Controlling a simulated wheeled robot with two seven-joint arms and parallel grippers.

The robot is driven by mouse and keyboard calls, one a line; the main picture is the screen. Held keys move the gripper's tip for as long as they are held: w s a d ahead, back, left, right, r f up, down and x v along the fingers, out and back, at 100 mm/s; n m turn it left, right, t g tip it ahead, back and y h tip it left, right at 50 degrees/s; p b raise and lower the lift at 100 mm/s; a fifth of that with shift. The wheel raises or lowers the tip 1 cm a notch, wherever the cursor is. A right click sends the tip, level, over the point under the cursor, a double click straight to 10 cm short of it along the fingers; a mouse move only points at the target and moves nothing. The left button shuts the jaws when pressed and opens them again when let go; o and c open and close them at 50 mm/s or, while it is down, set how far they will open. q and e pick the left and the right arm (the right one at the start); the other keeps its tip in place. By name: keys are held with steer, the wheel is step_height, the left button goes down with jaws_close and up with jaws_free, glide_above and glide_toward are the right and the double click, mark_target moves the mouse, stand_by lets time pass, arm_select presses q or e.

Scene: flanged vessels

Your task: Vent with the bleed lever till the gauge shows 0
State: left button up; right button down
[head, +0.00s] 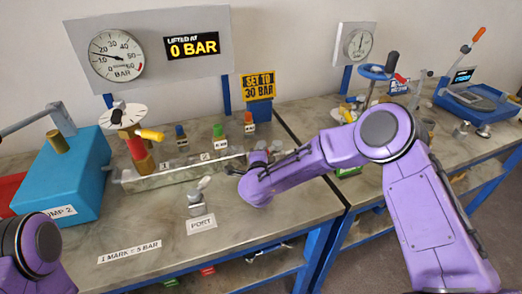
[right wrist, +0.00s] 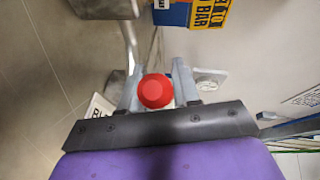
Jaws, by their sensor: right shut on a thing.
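The large round gauge (head: 116,53) is on the grey back panel. Its needle points left, near the 10 mark as far as I can tell. The bleed lever shows as a red knob (right wrist: 154,92) in the right wrist view. My right gripper (right wrist: 158,80) is shut on it, one finger on each side. In the head view my right gripper (head: 262,158) is at the right end of the metal manifold block (head: 185,174), and my arm hides most of the lever. My left gripper is out of view; only part of that arm shows.
A display (head: 192,46) reads "LIFTED AT 0 BAR". A blue pump (head: 62,175) stands left of a white handwheel (head: 122,117). A yellow sign (head: 258,87) reads "SET TO 30 BAR". A small lever fitting (head: 198,197) stands behind the PORT label. The bench front is mostly clear.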

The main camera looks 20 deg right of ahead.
steer(key=shift+s+d+n+t+y+b, duration=0.15)
steer(key=shift+s+n+t+y+b, duration=0.15)
steer(key=shift+n+y, duration=0.65)
steer(key=shift+s+d+n+t+y+b, duration=0.15)
steer(key=shift+s+n+y, duration=0.4)
steer(key=shift+y, duration=0.65)
steer(key=shift+s+d+n+t+y+b, duration=0.15)
steer(key=shift+s+n+y+b, duration=0.15)
steer(key=shift+n+y, duration=0.7)
steer(key=shift+y, duration=0.25)
steer(key=c, duration=1.2)
jaws_free()
steer(key=s, duration=0.3)
steer(key=s+r+b, duration=0.1)
steer(key=s, duration=0.2)
steer(key=s+r+b, duration=0.1)
steer(key=s, duration=0.3)
steer(key=shift+s+d, duration=0.1)
steer(key=shift+d, duration=0.05)
